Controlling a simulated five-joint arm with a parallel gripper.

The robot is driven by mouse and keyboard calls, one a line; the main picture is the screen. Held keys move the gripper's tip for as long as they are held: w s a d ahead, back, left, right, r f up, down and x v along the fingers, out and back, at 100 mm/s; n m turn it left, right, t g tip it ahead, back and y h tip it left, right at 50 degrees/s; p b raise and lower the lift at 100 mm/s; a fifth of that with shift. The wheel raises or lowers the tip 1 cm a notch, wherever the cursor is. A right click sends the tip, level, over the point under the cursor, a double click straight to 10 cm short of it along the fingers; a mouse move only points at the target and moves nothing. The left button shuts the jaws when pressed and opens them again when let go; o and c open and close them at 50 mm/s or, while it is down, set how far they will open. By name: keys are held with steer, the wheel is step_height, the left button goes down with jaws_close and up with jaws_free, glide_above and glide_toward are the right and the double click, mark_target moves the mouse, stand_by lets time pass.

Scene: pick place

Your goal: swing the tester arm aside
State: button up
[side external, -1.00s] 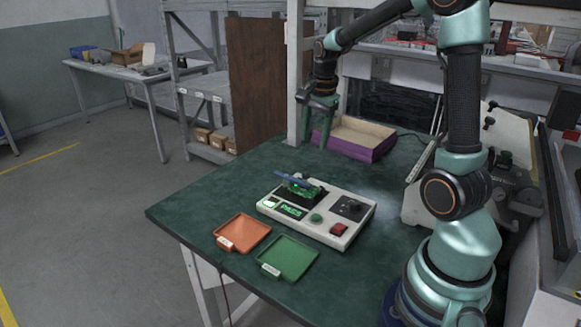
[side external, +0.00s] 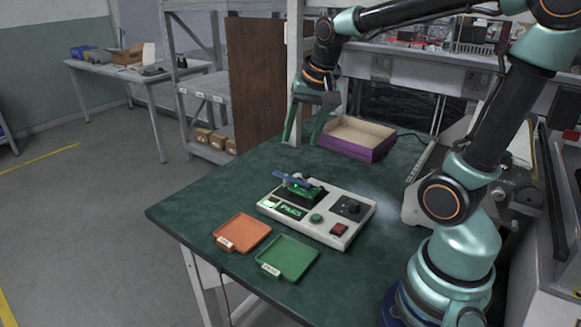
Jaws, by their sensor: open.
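The tester (side external: 330,222) is a pale box on the green bench. Its blue tester arm (side external: 292,181) lies slanted across a dark bed near the box's back left corner. A green circuit board (side external: 308,188) shows partly beneath the arm; the rest is hidden. My gripper (side external: 301,139) is open and empty, fingers pointing down. It is above and behind the tester arm in the picture, apart from it.
An orange tray (side external: 243,231) and a green tray (side external: 288,256) lie in front of the tester. A purple-sided box (side external: 352,150) stands behind it, right of my gripper. A white post (side external: 294,60) rises behind the gripper. The bench left of the tester is clear.

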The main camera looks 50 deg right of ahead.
steer(key=s+a+n+t+y, duration=0.1)
steer(key=s+a+n+t, duration=0.1)
steer(key=s+a+n, duration=0.55)
steer(key=m+g+h, duration=0.1)
steer(key=m+g, duration=0.3)
steer(key=m, duration=1.4)
glide_toward(307, 172)
steer(key=f, duration=0.3)
steer(key=w+f, duration=0.1)
steer(key=f, duration=0.2)
steer(key=d+f, duration=0.1)
steer(key=f, duration=0.2)
steer(key=shift+w, duration=0.15)
steer(key=shift+c, duration=0.3)
steer(key=shift+r, duration=0.1)
jaws_close()
